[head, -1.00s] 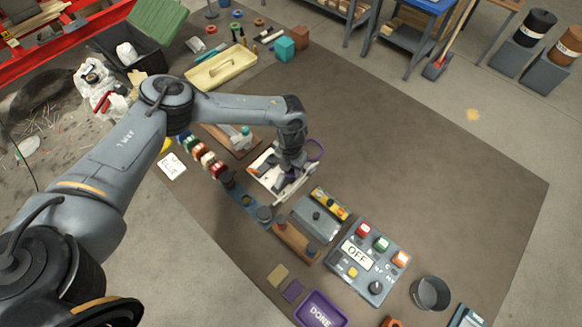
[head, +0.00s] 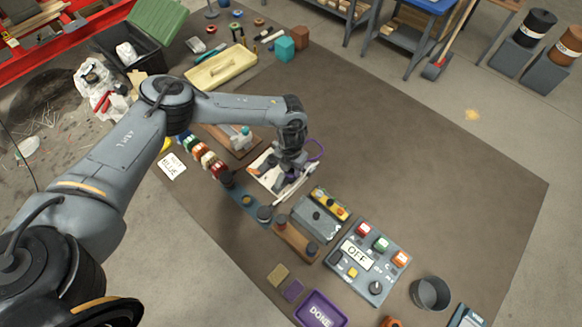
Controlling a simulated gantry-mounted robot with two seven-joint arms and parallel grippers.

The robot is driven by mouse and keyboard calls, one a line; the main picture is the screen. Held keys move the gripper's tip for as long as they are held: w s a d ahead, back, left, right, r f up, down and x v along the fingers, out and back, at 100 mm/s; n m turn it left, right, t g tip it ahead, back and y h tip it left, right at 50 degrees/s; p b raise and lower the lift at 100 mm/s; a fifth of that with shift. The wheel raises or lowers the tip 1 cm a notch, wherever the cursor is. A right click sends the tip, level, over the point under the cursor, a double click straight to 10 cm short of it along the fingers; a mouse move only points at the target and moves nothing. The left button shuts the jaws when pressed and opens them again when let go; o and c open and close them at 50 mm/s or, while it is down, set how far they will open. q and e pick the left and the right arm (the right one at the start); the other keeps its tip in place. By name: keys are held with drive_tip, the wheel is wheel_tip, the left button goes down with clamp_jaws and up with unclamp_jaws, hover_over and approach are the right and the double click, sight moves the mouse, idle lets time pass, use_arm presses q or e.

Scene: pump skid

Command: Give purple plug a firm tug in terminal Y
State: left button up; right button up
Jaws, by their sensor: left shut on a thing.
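My left gripper (head: 283,182) reaches down over a white terminal board (head: 262,162) near the middle of the mat. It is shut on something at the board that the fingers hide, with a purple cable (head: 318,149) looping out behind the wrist. The purple plug itself and the terminal letters cannot be made out, so I cannot tell which terminal it is at. My right gripper is not in view.
A grey box (head: 317,216) and a control panel reading OFF (head: 356,253) stand in front and to the right. A purple DONE tray (head: 320,309) is at the front. The mat's right side is clear.

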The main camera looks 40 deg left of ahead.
use_arm(q)
drive_tip(key=shift+f, duration=0.1)
idle(0.6)
drive_tip(key=o, duration=1.2)
drive_tip(key=shift+c, duration=0.2)
